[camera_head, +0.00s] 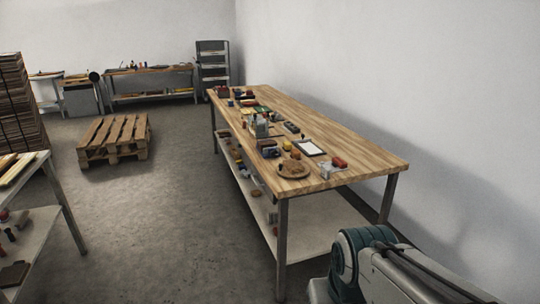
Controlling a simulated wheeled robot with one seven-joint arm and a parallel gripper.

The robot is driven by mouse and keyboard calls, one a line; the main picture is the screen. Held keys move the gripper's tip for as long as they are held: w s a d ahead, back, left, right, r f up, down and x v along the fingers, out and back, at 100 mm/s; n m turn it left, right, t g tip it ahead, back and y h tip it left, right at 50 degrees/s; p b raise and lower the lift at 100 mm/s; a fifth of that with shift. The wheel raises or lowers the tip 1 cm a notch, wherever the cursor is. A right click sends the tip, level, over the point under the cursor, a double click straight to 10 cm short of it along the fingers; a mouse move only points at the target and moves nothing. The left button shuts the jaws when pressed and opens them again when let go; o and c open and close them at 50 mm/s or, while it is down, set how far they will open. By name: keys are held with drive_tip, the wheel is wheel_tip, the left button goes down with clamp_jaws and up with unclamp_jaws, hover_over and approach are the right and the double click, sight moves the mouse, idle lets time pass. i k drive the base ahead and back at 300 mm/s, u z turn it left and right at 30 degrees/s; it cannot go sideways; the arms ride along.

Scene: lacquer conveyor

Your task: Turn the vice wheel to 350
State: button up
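I cannot make out a vice or its wheel with certainty. A dark round object (94,76) stands by the benches at the back left, too small and far to tell what it is. No scale or number can be read. My gripper is not in view; only a pale and teal part of my arm shows at the bottom right.
A long wooden workbench (365,157) with many small items stands centre right, near the wall. A wooden pallet (115,133) lies on the floor. Another bench (30,172) is at the left edge, with a tall brown stack (20,105) behind. The floor between is clear.

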sight(274, 154)
drive_tip(key=u, duration=0.2)
drive_tip(key=i, duration=2.5)
drive_tip(key=z, duration=0.45)
